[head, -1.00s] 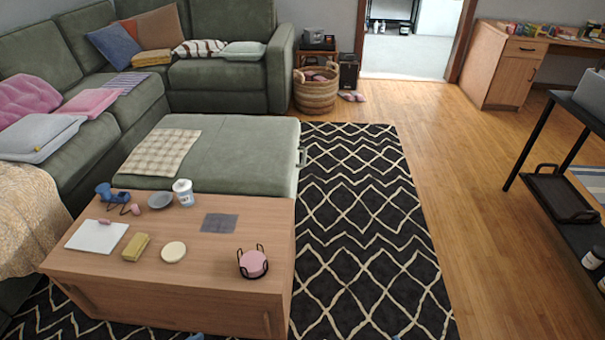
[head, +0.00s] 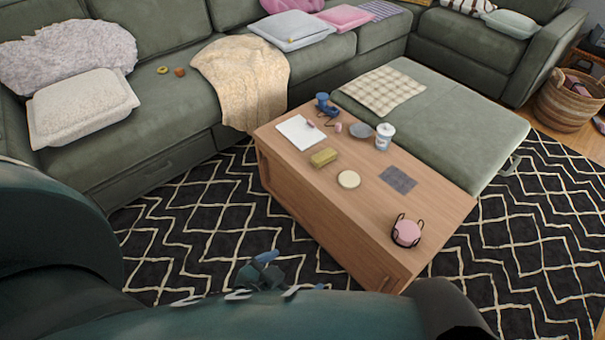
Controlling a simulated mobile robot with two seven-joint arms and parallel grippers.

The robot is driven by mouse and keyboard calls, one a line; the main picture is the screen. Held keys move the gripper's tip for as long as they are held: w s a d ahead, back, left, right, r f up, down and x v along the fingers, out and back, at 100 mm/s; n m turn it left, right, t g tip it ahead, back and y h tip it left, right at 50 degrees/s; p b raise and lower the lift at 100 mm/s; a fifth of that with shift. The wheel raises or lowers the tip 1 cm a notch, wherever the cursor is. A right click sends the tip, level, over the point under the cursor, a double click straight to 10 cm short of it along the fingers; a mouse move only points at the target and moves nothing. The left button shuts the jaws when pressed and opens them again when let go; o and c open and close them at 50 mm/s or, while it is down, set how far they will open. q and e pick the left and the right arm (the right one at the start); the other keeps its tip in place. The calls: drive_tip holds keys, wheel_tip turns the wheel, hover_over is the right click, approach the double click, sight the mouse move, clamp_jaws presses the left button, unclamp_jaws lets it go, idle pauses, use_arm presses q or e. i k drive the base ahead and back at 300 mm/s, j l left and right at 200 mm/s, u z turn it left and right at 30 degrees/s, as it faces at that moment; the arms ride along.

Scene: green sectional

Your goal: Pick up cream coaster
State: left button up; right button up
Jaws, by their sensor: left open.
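The cream coaster (head: 349,179) is a pale round disc lying flat near the middle of the wooden coffee table (head: 310,205). Nothing covers it. My left gripper (head: 268,270) is open, low in front of the table's near long side, over the patterned rug and well apart from the coaster. It looks small and is partly hidden behind my large teal arm. My right gripper cannot be made out.
Around the coaster lie a yellow block (head: 324,157), a grey square (head: 398,179), a white cup (head: 384,137), a grey dish (head: 361,131) and a black holder with pink coasters (head: 407,232). The green sofa (head: 180,105) stands behind.

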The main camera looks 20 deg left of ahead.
sight(348, 180)
drive_tip(key=u, duration=0.35)
drive_tip(key=i+z, duration=0.35)
drive_tip(key=i+j+z, duration=0.15)
drive_tip(key=i+z, duration=0.2)
drive_tip(key=i+j+z, duration=0.2)
drive_tip(key=z, duration=0.15)
drive_tip(key=i, duration=0.05)
